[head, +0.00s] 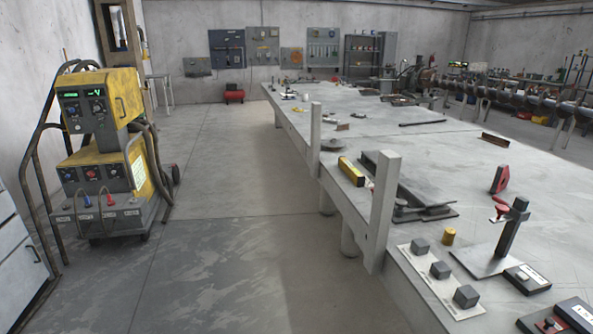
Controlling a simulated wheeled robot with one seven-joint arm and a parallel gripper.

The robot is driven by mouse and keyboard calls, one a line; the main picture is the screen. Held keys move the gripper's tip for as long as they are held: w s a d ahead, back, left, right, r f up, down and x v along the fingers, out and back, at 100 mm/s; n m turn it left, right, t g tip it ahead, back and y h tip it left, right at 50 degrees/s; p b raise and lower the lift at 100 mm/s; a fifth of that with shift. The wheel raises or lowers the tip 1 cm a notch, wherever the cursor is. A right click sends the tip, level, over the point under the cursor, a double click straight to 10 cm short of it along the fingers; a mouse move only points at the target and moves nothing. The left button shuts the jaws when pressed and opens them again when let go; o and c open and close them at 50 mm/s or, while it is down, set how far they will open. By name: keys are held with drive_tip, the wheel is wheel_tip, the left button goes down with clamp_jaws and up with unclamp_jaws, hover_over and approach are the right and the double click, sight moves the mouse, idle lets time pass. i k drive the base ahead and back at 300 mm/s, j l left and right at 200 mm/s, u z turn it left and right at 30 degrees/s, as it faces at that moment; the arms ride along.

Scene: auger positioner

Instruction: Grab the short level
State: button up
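A short yellow level (351,171) with dark marks along its side lies near the left edge of the long grey table (470,165), in the head view. It lies beside a dark metal channel piece, left of it, and just behind a tall upright post at the table edge. I cannot tell whether it touches the post. My gripper is not in view.
An upright post (385,195) and another post (315,135) rise at the table's left edge. A dark channel piece (408,190), a yellow cylinder (448,236) and grey cubes (440,270) lie nearby. A yellow welding machine (100,140) stands left; the aisle floor is clear.

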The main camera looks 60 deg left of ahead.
sight(357, 177)
drive_tip(key=u, duration=1.7)
drive_tip(key=i+j+z, duration=0.25)
drive_tip(key=i+j, duration=0.95)
drive_tip(key=i, duration=0.25)
drive_tip(key=i+j+z, duration=0.2)
drive_tip(key=i+j, duration=1.15)
drive_tip(key=j, duration=0.15)
